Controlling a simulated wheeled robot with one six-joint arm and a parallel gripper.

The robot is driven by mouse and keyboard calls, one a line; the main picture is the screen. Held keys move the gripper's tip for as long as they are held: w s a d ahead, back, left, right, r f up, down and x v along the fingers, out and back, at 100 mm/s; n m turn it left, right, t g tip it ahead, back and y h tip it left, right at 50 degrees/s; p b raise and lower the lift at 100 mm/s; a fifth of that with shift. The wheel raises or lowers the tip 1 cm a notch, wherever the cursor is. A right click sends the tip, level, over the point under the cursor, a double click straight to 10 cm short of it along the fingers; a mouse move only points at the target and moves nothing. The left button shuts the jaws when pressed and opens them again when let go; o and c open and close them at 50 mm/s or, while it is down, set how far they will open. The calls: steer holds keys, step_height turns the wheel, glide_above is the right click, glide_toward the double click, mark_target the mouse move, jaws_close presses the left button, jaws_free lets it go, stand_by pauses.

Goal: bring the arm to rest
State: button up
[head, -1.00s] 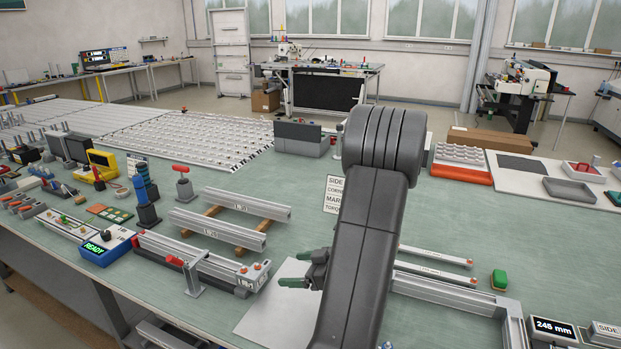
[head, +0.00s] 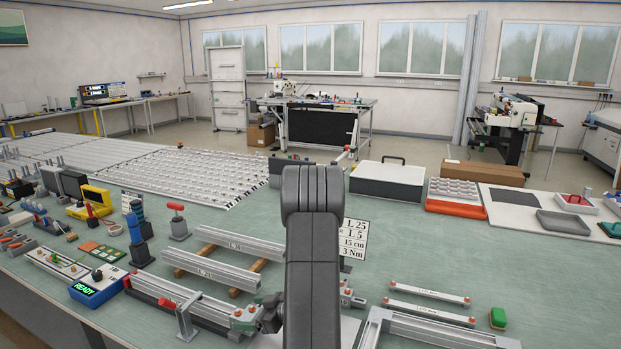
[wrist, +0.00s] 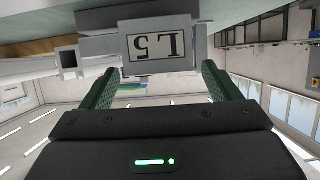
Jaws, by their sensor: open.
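My arm (head: 312,250) stands in the middle of the head view, its dark grey link hiding part of the bench. My gripper (head: 245,323) shows low, left of the arm, near the red-fitted end of a long aluminium profile (head: 165,290). In the wrist view, the two green fingers of my gripper (wrist: 157,72) are spread apart. A light block with an upside-down "L5" label (wrist: 158,44) lies beyond and between them in the picture. I see nothing held. I cannot tell whether the fingers touch the block.
Two loose profiles on wooden strips (head: 215,270) lie behind the gripper. A blue READY box (head: 97,288) is at left. A sign (head: 354,240) and a handled case (head: 388,180) stand behind the arm. Thin rails (head: 430,292) lie right. Bare green bench shows at centre right.

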steer(key=shift+w+a+f, duration=0.1)
steer(key=shift+a, duration=0.1)
steer(key=shift+d, duration=0.2)
steer(key=b+v, duration=0.2)
steer(key=v, duration=1.2)
steer(key=p+x, duration=0.2)
steer(key=x, duration=1.2)
steer(key=shift+a, duration=0.1)
steer(key=shift+d, duration=0.25)
steer(key=shift+s+d+p, duration=0.1)
steer(key=shift+s+d, duration=0.25)
steer(key=shift+d, duration=0.4)
steer(key=shift+s+d+p, duration=0.15)
steer(key=shift+s+d, duration=0.25)
steer(key=shift+d, duration=0.35)
steer(key=shift+s+d+p, duration=0.1)
steer(key=shift+s+d, duration=0.25)
steer(key=shift+d, duration=0.4)
